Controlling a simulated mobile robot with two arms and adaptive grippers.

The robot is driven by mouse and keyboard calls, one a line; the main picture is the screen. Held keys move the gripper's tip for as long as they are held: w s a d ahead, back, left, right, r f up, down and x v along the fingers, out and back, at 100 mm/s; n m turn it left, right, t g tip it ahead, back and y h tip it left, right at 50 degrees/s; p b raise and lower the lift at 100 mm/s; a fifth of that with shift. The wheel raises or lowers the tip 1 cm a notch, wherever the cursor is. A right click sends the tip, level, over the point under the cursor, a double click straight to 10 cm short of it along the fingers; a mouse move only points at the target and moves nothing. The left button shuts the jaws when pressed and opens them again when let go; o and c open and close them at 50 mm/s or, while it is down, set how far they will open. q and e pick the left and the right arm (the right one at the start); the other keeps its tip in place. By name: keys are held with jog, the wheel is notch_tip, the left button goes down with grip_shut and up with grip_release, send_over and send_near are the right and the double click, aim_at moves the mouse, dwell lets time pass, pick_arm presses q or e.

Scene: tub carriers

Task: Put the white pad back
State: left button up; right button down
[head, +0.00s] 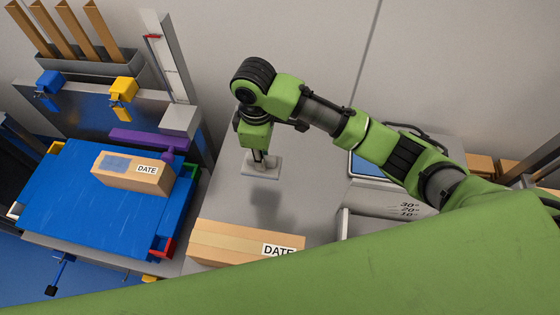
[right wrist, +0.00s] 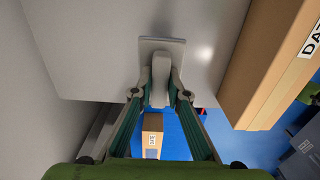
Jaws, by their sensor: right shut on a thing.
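The white pad (head: 262,167) is a flat pale plate with an upright handle. My right gripper (head: 260,155) is shut on that handle and holds the pad flat above the grey tabletop (head: 225,200); a shadow lies on the top in front of it. In the right wrist view the fingers (right wrist: 161,92) close on both sides of the handle, and the pad plate (right wrist: 172,43) shows beyond them. My left gripper is not in view.
A cardboard box marked DATE (head: 225,240) lies at the tabletop's front. Another box (head: 125,177) sits on the blue platform (head: 60,190) at left, beside a purple piece (head: 150,138). A grey scaled container (head: 385,205) and a blue-topped item (head: 362,164) stand at right.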

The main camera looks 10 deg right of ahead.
jog(key=w+d+f, duration=0.1)
jog(key=d+f, duration=0.2)
jog(key=w+d+f, duration=0.1)
jog(key=f, duration=0.1)
jog(key=shift+w+d+f, duration=0.25)
jog(key=shift+w, duration=0.1)
jog(key=shift+w+d+f+p, duration=0.1)
jog(key=shift+d+f+p, duration=0.1)
jog(key=shift+f, duration=0.85)
jog(key=shift+w+d+f+p, duration=0.1)
jog(key=shift+d+f, duration=0.1)
jog(key=shift+f, duration=0.8)
jog(key=c, duration=2)
grip_release()
jog(key=shift+f, duration=0.1)
jog(key=shift+o, duration=0.2)
notch_tip(320, 180, up, 12)
